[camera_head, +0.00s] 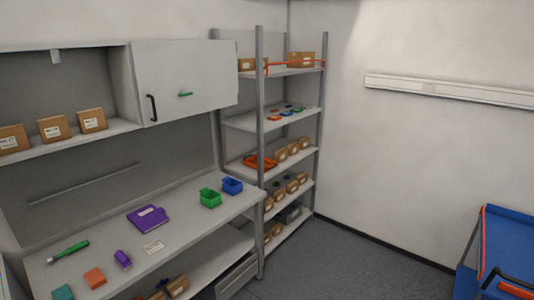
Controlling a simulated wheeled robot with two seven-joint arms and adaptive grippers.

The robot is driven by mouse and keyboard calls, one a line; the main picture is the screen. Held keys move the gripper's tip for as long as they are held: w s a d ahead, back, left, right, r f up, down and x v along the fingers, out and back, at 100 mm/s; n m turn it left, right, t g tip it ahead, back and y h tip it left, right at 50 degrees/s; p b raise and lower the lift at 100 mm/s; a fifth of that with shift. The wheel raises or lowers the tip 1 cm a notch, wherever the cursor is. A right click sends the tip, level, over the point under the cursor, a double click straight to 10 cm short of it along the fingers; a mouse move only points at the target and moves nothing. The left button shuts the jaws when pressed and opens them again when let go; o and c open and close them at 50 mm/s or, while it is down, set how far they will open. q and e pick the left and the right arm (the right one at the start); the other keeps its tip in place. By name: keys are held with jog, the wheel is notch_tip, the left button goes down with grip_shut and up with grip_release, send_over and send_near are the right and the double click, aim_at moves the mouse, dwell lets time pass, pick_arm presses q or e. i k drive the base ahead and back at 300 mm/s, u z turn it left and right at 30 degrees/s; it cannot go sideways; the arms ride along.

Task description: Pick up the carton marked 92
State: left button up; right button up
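Several small brown cartons with white labels show in the head view, and the print on them is too small to read, so I cannot tell which is marked 92. Three stand on the open wall shelf: a left carton (12,139), a middle carton (53,128) and a right carton (92,120). More cartons stand on the tall rack, on its top shelf (301,59), middle shelf (281,154) and lower shelves (292,186). Others lie under the workbench (178,286). Neither gripper is in view.
The workbench (190,220) holds a purple binder (148,218), a green bin (210,198), a blue bin (232,186) and small tools. A red bar (285,65) crosses the rack's top shelf. A blue cart (510,240) stands at right. The floor (350,265) between is clear.

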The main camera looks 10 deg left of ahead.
aim_at(91, 121)
jog(key=u, duration=0.05)
jog(key=i, duration=1.95)
jog(key=u, duration=0.25)
